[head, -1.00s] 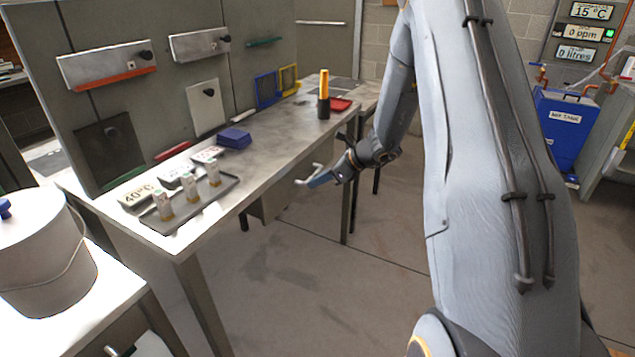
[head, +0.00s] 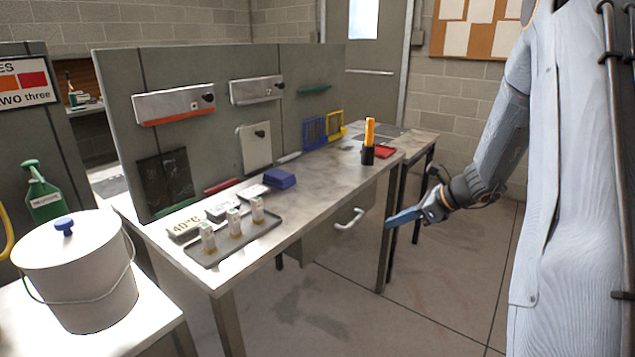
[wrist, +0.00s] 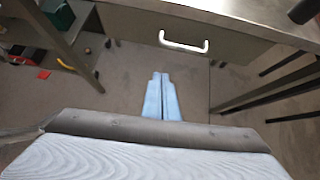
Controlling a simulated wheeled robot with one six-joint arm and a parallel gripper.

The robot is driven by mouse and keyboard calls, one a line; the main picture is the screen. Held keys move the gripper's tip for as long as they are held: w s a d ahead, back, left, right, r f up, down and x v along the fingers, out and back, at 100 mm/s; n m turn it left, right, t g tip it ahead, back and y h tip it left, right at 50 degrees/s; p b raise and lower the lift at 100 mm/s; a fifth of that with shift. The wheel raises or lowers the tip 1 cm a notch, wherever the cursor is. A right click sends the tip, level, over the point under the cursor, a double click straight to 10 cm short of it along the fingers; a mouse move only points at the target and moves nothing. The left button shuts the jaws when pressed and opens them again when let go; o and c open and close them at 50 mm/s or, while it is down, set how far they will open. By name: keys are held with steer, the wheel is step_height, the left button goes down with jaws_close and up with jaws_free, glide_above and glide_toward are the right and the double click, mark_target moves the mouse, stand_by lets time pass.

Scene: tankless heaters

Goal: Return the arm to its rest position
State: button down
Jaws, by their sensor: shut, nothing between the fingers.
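My gripper (head: 398,219) is at the end of my arm, on the right side of the head view, in front of the workbench and below its top. In the wrist view, the two blue fingers of my gripper (wrist: 161,85) lie side by side with nothing between them. They point toward the floor below the drawer front. A white drawer handle (head: 349,219) is to the left of the fingers in the head view and apart from them. The handle also shows in the wrist view (wrist: 183,46), ahead of the fingers.
A lidded white bucket (head: 85,285) stands on a table at the left. The floor (head: 440,290) beside the bench is open.

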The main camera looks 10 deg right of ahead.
steer(key=s+a+r+n+g+h+p, duration=0.15)
steer(key=s+a+n+g, duration=0.45)
steer(key=s+a+n, duration=0.9)
steer(key=s+a+r+n+h, duration=0.1)
steer(key=s+n+h, duration=0.4)
steer(key=s+n, duration=0.6)
steer(key=s+r, duration=0.1)
steer(key=s, duration=0.2)
steer(key=shift+n+g+p, duration=0.3)
steer(key=shift+n, duration=0.1)
